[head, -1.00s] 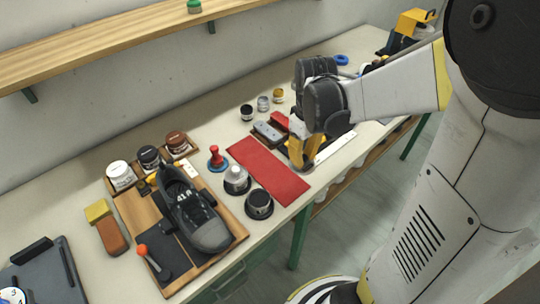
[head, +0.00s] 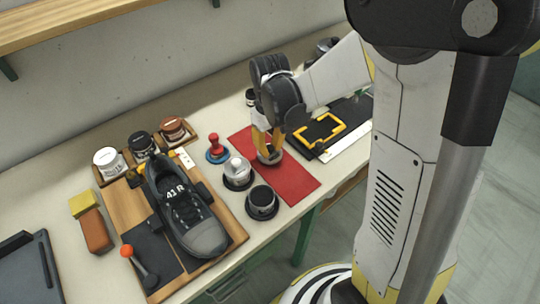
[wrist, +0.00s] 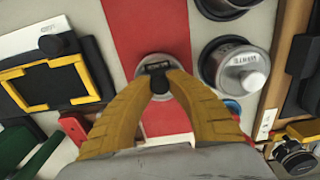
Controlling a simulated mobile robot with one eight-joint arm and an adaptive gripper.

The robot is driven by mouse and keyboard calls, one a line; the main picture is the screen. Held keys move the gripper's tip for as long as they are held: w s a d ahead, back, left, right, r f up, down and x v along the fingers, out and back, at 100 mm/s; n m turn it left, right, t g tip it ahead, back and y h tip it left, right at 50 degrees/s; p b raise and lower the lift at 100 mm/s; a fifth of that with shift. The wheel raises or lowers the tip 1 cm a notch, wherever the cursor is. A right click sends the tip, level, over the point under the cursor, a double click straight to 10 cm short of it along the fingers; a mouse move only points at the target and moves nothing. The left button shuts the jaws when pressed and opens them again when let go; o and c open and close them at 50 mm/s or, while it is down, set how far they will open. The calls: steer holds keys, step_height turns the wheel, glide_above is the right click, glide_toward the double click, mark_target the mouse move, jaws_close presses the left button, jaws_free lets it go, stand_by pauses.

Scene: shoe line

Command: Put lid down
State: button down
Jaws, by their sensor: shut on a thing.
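My gripper (head: 267,146) is shut on a round grey lid (head: 270,155) over the red mat (head: 294,184). In the wrist view, the yellow fingers (wrist: 158,78) pinch the lid's dark knob, and the metal disc (wrist: 151,61) shows around it. The lid looks roughly level. I cannot tell whether it touches the mat. An open-looking dark tin (head: 262,201) and a silver-topped tin (head: 237,171) stand left of the mat in black holders. The silver one, labelled WHITE, also shows in the wrist view (wrist: 243,68).
A red stamp-like tool (head: 215,145) stands left of the gripper. A dark shoe (head: 188,214) lies on a wooden board (head: 233,228) further left. A yellow frame (head: 321,130) on a dark panel lies right of the mat. The mat's near end is clear.

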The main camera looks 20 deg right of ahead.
mark_target(270, 153)
steer(key=shift+f+b, duration=0.4)
steer(key=shift+f, duration=0.95)
steer(key=shift+f, duration=0.2)
steer(key=c, duration=1.3)
jaws_free()
steer(key=shift+c, duration=0.2)
steer(key=shift+r, duration=0.1)
